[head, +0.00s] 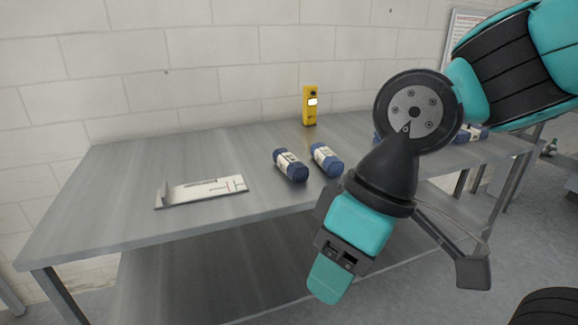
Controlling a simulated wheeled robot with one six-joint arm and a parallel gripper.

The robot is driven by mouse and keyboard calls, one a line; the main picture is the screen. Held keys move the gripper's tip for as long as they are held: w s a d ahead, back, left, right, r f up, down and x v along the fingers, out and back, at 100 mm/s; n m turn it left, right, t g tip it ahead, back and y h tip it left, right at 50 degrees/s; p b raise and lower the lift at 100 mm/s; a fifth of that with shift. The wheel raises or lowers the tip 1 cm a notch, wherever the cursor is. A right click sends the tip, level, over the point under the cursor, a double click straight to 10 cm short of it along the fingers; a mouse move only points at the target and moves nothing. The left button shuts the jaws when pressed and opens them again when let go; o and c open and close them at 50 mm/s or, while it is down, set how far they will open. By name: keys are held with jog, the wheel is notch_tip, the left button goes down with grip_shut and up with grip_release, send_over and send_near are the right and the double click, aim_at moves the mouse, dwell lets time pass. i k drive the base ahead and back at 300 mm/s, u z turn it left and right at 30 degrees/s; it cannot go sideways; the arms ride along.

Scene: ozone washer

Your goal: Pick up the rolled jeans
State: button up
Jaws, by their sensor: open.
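Two rolled jeans, dark blue cylinders with pale label bands, lie side by side on the grey metal table (110,200). The left roll (290,166) and the right roll (326,160) are slightly apart. More blue rolls (470,134) lie farther right on the table, partly hidden behind my arm; a sliver of blue also shows at the arm's left edge. My gripper (328,278) is open, in front of the table's front edge, below and right of the two rolls. It points downward and touches no roll. The space between its fingers is mostly hidden from this angle.
A flat pale plate with a raised end and printed marks (205,191) lies on the table's left part. A yellow handheld device (310,106) stands upright near the back wall. The table has a lower shelf (215,280). The table's left end is clear.

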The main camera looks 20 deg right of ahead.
aim_at(295, 170)
jog(key=z, duration=0.55)
jog(key=i, duration=1.35)
jog(key=u, duration=0.55)
